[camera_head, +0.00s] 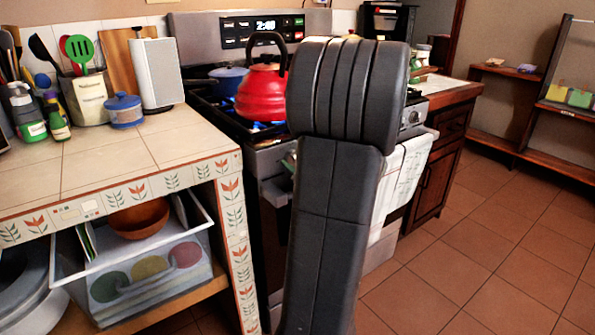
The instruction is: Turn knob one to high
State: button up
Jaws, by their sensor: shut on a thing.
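The stove (198,42) stands at the centre back. One of its front knobs (412,117) shows at the right end of the panel, just right of my arm. The rest of the knob row is mostly hidden behind my dark arm, so I cannot make out knob one. My arm reaches up in front of the stove, and my gripper is hidden behind it. A red kettle (262,94) and a blue pot (228,80) sit on the cooktop. Blue flame shows below the kettle.
A tiled counter (95,165) at left holds utensils, a blue lidded pot (123,110) and a white box (157,75). A white towel (403,180) hangs on the stove front. The tiled floor (490,255) at right is clear.

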jog(key=shift+f+n+b, duration=0.25)
jog(key=shift+n+b, duration=1.05)
jog(key=shift+b, duration=0.15)
jog(key=shift+r, duration=0.1)
jog(key=o, duration=0.9)
jog(key=shift+o, duration=0.2)
jog(key=shift+s, duration=0.1)
jog(key=p+v, duration=0.2)
jog(key=v, duration=1.1)
jog(key=shift+s+d, duration=0.2)
jog(key=shift+s, duration=0.1)
jog(key=b+x, duration=0.2)
jog(key=x, duration=1.2)
